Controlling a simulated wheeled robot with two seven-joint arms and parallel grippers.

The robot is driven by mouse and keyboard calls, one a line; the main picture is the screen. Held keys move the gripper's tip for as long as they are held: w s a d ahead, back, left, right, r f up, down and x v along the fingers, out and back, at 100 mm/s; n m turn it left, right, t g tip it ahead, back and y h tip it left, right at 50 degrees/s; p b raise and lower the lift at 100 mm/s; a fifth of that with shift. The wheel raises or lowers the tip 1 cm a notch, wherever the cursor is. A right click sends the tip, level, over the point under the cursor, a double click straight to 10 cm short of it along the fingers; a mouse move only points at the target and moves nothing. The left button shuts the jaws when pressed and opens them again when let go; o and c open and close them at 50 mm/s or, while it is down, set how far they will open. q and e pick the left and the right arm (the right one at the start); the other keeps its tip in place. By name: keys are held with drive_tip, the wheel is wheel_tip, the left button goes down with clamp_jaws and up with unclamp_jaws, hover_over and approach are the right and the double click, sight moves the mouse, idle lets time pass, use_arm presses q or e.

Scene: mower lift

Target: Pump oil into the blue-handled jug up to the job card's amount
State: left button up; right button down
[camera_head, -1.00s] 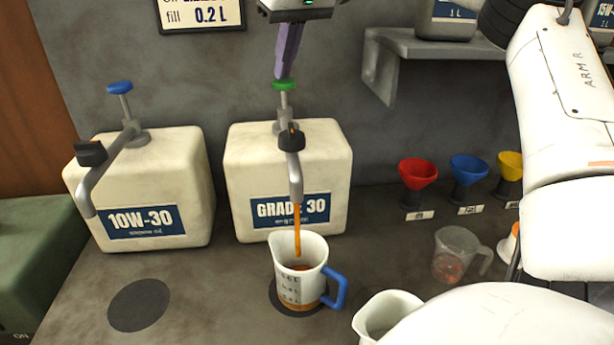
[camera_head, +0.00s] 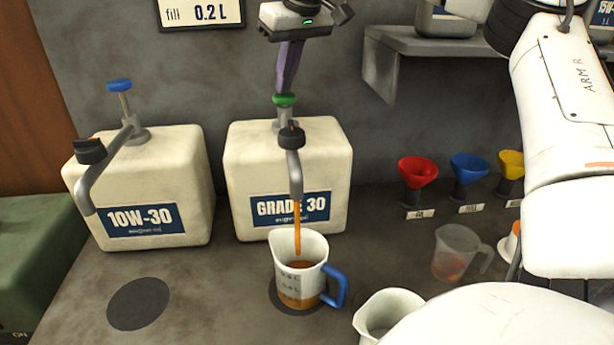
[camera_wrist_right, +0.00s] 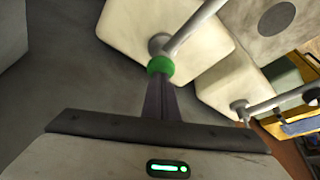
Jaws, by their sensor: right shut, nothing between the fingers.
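The blue-handled jug (camera_head: 301,272) stands upright on a dark round pad under the spout of the GRADE 30 container (camera_head: 240,160). A stream of amber oil (camera_head: 297,228) runs from the spout into the jug, and amber oil shows in its lower part. My right gripper (camera_head: 284,92) is shut and empty, pointing down with its fingertips on the green pump knob (camera_head: 285,100). The knob also shows in the right wrist view (camera_wrist_right: 161,65). The job card (camera_head: 200,12) on the wall reads "fill 0.2 L"; its top is cut off. My left gripper is not in view.
A 10W-30 container (camera_head: 140,180) with a blue knob stands at left, an empty dark pad (camera_head: 138,303) before it. A white jug (camera_head: 385,312), a clear jug (camera_head: 458,252) and red, blue and yellow funnels are at right.

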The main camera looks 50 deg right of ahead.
drive_tip(key=shift+r+p, duration=0.55)
drive_tip(key=shift+r, duration=2.35)
wheel_tip(320, 180, up, 6)
